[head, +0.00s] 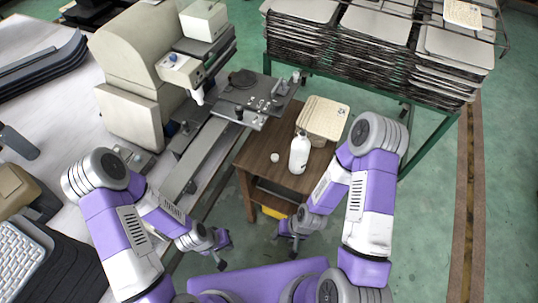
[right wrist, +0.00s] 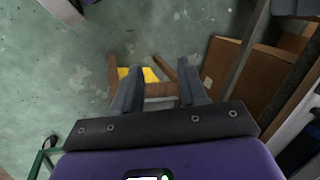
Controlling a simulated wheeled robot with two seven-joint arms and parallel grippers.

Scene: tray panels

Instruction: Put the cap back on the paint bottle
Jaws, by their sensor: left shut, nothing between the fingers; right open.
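A white bottle (head: 299,156) stands upright on a small brown wooden table (head: 257,150) in the head view. A small white round cap (head: 274,157) lies on the tabletop just left of the bottle, apart from it. My left gripper (head: 221,264) is shut and empty, low and left of the table. My right gripper (head: 285,238) is in front of the table, below the bottle in the picture; its open, empty fingers show in the right wrist view (right wrist: 160,78). The bottle and cap are not seen in the right wrist view.
A woven tray (head: 324,117) sits behind the bottle on the table. A beige machine (head: 130,70) with a metal plate stands at the left. A rack of stacked trays (head: 370,50) is behind. A yellow object (head: 273,212) is under the table.

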